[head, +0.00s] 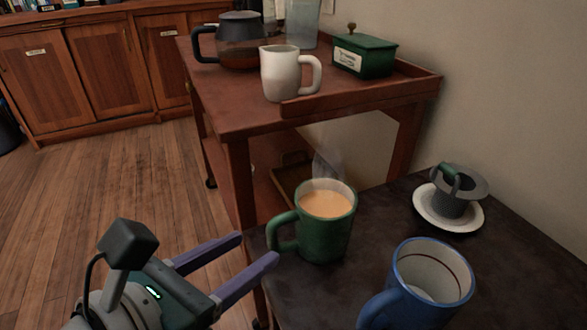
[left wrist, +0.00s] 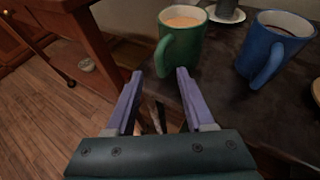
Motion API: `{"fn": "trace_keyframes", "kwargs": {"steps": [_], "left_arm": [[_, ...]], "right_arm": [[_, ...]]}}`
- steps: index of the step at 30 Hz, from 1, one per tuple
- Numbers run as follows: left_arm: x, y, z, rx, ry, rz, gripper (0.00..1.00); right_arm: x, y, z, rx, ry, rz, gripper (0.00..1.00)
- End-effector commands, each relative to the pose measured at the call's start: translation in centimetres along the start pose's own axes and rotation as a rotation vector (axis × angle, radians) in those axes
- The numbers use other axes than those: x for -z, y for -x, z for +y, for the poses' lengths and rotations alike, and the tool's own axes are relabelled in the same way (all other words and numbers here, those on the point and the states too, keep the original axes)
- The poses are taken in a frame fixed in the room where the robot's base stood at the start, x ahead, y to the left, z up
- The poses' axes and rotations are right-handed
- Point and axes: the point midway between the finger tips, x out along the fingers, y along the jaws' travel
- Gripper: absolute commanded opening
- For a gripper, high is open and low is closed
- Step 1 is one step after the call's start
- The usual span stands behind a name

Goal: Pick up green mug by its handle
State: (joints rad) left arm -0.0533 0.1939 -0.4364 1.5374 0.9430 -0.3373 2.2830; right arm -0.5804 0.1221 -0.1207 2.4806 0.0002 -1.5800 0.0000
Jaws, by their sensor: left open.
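The green mug (head: 325,228) stands upright on the dark table, full of a light brown drink with steam above it. Its handle (head: 281,232) points left, toward my left gripper. My left gripper (head: 259,250) is open and empty, with its purple fingers just left of the handle, apart from it as far as I can tell. In the left wrist view the green mug (left wrist: 182,42) is ahead of the fingertips, and its handle (left wrist: 161,56) is above the gap between the fingers (left wrist: 158,76). My right gripper is not in view.
A blue mug (head: 432,272) stands close at the right of the green mug. A metal filter on a white saucer (head: 447,212) is behind. A wooden cart (head: 235,110) holds a white mug (head: 286,75), a coffee pot (head: 240,45) and a green box (head: 364,55).

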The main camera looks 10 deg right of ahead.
Motion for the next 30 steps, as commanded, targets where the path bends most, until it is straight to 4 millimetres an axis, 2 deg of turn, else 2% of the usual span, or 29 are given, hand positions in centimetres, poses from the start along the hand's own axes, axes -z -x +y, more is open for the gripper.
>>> {"fn": "trace_keyframes", "kwargs": {"steps": [1,6,15,30], "left_arm": [[0.6,-1.2,0.0,0.000,-0.001,-0.003,0.53],[0.6,-3.5,0.1,-0.002,-0.001,-0.003,0.53],[0.3,-4.0,0.1,-0.002,-0.001,0.000,0.53],[0.4,-4.0,0.1,-0.002,-0.001,0.000,0.00]], "right_arm": [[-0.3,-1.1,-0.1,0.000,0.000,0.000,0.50],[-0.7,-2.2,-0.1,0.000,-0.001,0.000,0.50],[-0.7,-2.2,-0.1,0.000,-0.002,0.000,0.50],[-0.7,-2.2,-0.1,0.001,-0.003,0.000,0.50]]}}
